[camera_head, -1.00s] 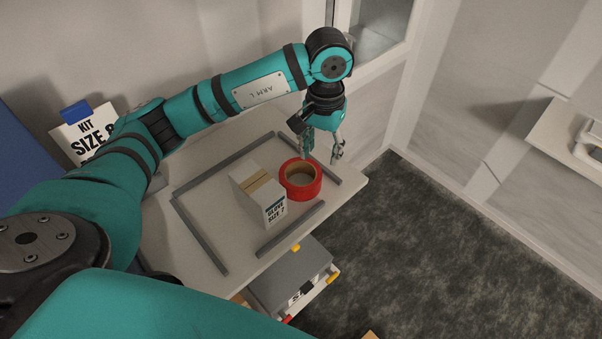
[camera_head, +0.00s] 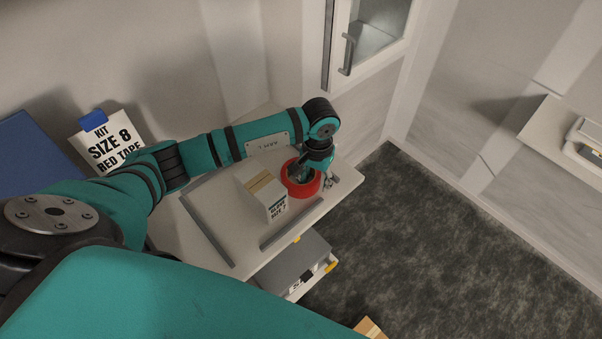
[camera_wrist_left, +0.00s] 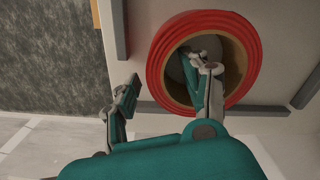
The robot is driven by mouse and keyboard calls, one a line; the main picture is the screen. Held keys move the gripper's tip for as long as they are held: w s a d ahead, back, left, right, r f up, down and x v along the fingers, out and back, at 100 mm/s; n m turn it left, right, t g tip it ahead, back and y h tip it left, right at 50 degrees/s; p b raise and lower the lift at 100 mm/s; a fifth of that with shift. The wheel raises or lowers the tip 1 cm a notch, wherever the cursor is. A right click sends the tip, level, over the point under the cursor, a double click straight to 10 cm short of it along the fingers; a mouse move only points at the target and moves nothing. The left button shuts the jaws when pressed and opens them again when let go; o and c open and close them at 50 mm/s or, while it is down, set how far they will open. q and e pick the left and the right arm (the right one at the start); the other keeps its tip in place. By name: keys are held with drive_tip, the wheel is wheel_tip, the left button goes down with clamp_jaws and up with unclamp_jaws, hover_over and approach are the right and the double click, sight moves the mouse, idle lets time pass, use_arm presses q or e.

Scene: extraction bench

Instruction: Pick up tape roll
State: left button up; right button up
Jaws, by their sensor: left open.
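The red tape roll (camera_head: 303,187) lies flat on the white bench top, to the right of a glove box. In the left wrist view the tape roll (camera_wrist_left: 158,60) shows its brown core and open hole. My left gripper (camera_head: 316,180) is down at the roll. In the left wrist view my left gripper (camera_wrist_left: 165,80) is open, with one finger over or in the roll's hole and the other outside its rim. I cannot tell whether either finger touches the roll. My right gripper is not in view.
The white glove box (camera_head: 262,194) stands close beside the roll. Grey rails (camera_head: 292,224) frame the area on the bench (camera_head: 225,225). A card reading "Kit size 8 red tape" (camera_head: 107,145) leans at the back left. A grey drawer unit (camera_head: 295,262) is below.

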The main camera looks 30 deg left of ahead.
use_arm(q)
clamp_jaws()
drive_tip(key=shift+r, duration=0.1)
idle(0.3)
